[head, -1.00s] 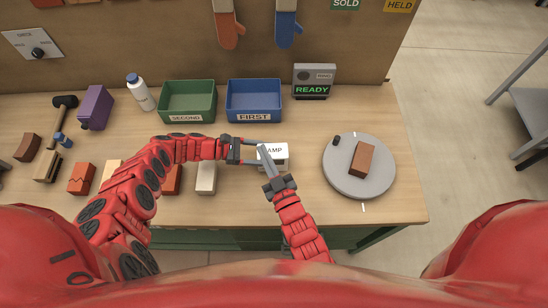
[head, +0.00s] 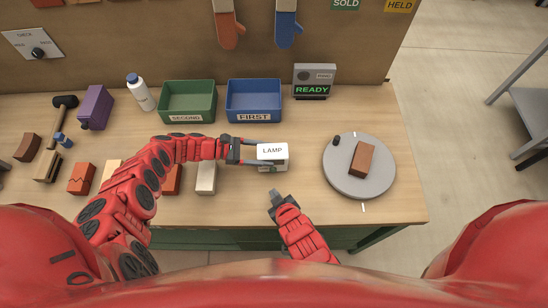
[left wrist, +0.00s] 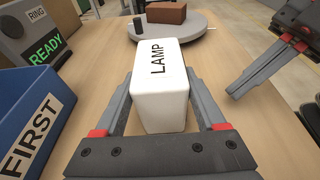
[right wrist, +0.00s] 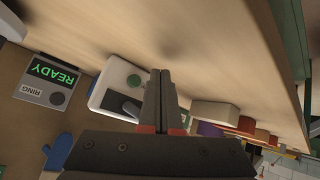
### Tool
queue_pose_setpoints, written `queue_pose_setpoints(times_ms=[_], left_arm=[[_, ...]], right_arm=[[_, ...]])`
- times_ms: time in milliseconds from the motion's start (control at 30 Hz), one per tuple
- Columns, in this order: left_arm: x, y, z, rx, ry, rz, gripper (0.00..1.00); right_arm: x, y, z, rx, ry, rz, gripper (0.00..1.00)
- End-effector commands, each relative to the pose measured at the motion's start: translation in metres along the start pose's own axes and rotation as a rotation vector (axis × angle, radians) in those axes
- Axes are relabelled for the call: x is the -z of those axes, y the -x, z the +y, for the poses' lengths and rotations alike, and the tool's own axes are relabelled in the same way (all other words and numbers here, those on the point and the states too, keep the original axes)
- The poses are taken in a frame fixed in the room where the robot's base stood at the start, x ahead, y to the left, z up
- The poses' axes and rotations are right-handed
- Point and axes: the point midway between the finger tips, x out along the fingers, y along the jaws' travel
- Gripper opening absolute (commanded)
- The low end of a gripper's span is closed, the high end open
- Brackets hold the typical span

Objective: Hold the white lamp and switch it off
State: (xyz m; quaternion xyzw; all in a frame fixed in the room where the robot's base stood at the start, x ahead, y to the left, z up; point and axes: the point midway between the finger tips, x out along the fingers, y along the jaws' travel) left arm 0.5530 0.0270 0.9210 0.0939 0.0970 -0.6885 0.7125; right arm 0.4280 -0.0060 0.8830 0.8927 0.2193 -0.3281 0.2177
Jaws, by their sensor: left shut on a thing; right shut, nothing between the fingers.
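The white lamp (head: 272,150) is a box with LAMP written on its top, at mid-table in the head view. My left gripper (head: 258,153) is shut on it from the left; the left wrist view shows the lamp (left wrist: 160,100) between the two fingers. In the right wrist view, one face of the lamp (right wrist: 106,92) shows a round green spot (right wrist: 133,81) and a dark part (right wrist: 122,104). I cannot tell from these whether the lamp is lit. My right gripper (head: 275,195) is shut and empty, apart from the lamp on its near side.
A grey turntable (head: 340,184) with a brown brick (head: 362,158) stands to the right. Blue FIRST (head: 254,117) and green SECOND (head: 186,118) bins and a READY panel (head: 312,90) are behind. A pale brick (head: 206,179) lies left of the lamp. Table between lamp and turntable is clear.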

Motion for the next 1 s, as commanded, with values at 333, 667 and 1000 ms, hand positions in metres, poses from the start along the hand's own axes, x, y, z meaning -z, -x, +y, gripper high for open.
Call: queue_pose_setpoints(times_ms=[333, 667, 1000], left_arm=[[0.001, 0.0, 0.0, 0.0, 0.0, 0.001, 0.28], [0.001, 0.0, 0.0, 0.0, 0.001, 0.001, 0.28], [0.001, 0.0, 0.0, 0.0, 0.0, 0.001, 0.28]], right_arm=[[0.021, -0.029, 0.02, 0.0, 0.0, 0.001, 0.0], [0.023, -0.032, 0.022, 0.001, 0.0, 0.001, 0.0], [0.023, -0.032, 0.022, 0.001, 0.0, 0.001, 0.0]])
